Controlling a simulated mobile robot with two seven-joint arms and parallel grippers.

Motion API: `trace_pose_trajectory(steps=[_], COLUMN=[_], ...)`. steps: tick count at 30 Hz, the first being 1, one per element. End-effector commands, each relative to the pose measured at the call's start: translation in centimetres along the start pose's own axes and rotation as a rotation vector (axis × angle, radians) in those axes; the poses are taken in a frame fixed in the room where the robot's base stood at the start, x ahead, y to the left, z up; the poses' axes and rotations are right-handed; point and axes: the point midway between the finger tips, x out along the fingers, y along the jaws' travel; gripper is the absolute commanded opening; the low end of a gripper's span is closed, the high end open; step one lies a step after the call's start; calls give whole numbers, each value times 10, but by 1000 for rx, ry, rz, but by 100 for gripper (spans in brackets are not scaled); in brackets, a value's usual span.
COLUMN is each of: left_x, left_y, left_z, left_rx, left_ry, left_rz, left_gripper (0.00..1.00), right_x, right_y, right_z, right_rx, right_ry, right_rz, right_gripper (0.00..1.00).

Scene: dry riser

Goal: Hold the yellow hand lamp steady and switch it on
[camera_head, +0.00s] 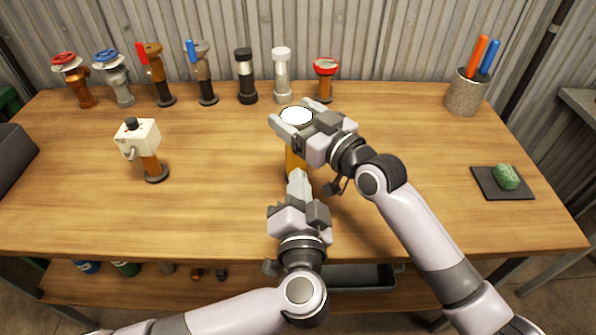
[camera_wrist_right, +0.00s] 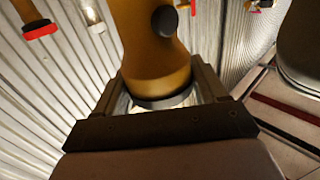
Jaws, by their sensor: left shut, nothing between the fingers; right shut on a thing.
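The yellow hand lamp (camera_head: 294,162) stands upright at the middle of the table, its round white top (camera_head: 296,115) showing bright. I cannot tell whether it is lit. My right gripper (camera_head: 284,125) is shut on the lamp just below that top. In the right wrist view the lamp's yellow body (camera_wrist_right: 150,62) sits between my right fingers (camera_wrist_right: 160,95), and a dark round button (camera_wrist_right: 165,20) shows on its side. My left gripper (camera_head: 298,180) is shut and empty, its tips in front of the lamp's body. I cannot tell whether they touch it. The lamp's base is hidden.
Several valves and fittings, among them a red-wheeled one (camera_head: 72,75), line the back. A white-headed fitting (camera_head: 138,138) stands left. A pot with two handles (camera_head: 465,96) and a dark pad (camera_head: 487,189) bearing a green lump (camera_head: 507,176) are right. Bare tabletop (camera_head: 225,160) lies left of the lamp.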

Motion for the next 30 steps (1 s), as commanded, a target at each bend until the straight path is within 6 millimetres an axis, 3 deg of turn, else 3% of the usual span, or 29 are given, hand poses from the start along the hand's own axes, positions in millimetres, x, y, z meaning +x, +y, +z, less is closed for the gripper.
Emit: trace_pose_trajectory(steps=[9, 10, 12, 23, 30], left_x=[-5, -5, -4, -4, -4], left_y=[-1, -1, -1, -1, -1], left_z=[0, 0, 0, 0, 0], left_rx=[1, 1, 1, 0, 0], left_ry=[0, 0, 0, 0, 0], left_rz=[-2, -2, -2, -1, -1], left_gripper=[0, 0, 0, 0, 0], right_x=[0, 0, 0, -6, -39], right_y=[0, 0, 0, 1, 1], right_z=[2, 2, 2, 2, 2], right_rx=[1, 1, 1, 0, -1], right_ry=[-4, -4, -3, -3, -3], right_rz=[0, 0, 0, 1, 1], right_gripper=[29, 78, 100, 100, 100])
